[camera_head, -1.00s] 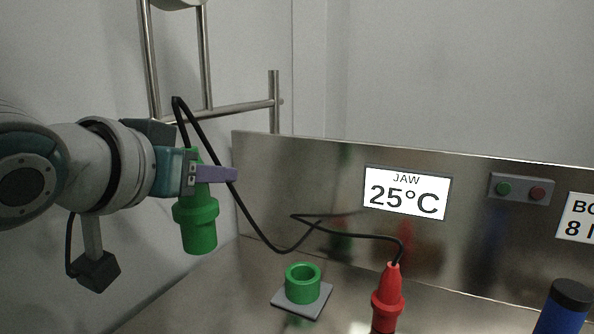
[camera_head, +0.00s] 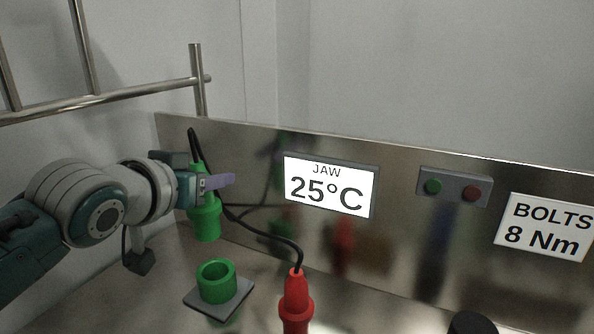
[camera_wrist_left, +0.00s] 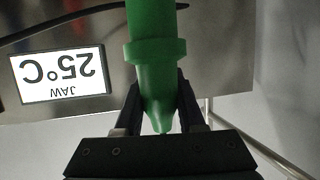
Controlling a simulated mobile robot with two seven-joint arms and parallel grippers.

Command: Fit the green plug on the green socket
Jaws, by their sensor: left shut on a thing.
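My left gripper (camera_head: 214,184) is shut on the green plug (camera_head: 206,220), which hangs with its wide end down and its black cable rising from the top. In the left wrist view the green plug (camera_wrist_left: 155,50) sits between the two dark fingers (camera_wrist_left: 160,112). The green socket (camera_head: 216,283) is an open-topped ring on a grey square plate, standing on the metal surface. The plug is held above the socket in the picture and apart from it. My right gripper is not in view.
A red plug (camera_head: 296,303) stands at the front, joined to the black cable (camera_head: 262,228). A metal back panel carries a "JAW 25°C" display (camera_head: 330,185), a button box (camera_head: 454,187) and a "BOLTS 8 Nm" sign (camera_head: 546,228). A dark cap (camera_head: 472,324) shows at the bottom right.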

